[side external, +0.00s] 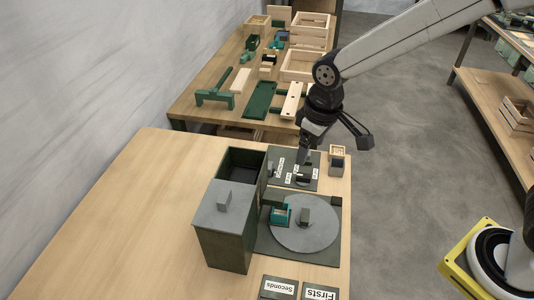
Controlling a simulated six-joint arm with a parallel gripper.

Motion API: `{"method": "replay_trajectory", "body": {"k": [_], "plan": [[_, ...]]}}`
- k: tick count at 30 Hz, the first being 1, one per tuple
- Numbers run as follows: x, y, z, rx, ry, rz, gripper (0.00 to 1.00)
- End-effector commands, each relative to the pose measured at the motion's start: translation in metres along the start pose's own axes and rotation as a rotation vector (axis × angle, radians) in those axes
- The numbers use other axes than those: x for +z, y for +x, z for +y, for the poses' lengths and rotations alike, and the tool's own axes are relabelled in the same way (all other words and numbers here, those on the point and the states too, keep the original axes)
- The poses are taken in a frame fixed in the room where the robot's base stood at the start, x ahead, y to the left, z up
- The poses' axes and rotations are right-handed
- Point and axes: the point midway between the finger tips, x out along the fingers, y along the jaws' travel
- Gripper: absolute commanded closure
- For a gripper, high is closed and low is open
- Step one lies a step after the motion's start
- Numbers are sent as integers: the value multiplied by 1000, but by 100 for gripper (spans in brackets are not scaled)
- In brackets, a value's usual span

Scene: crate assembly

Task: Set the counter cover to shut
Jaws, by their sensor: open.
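A dark panel with several white labels (279,180) lies on the wooden table, just right of a dark green box. Small dark parts stand on it by the labels; I cannot make out which of them is the counter cover, or its position. My gripper (303,160) points down over this panel, close to the small parts. It is open, and I see nothing held in it. The arm's end hides part of the panel's back.
The green box (226,240) has a grey knobbed lid (222,199) over its front part. The table's left side is clear.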

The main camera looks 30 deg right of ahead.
Motion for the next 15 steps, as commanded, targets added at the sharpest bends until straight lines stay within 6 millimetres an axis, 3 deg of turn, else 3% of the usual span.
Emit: {"method": "replay_trajectory", "body": {"k": [6,15], "plan": [[-47,-8,-62,-17,-166,-46,9],[-83,-19,-147,-30,-360,-103,9]]}}
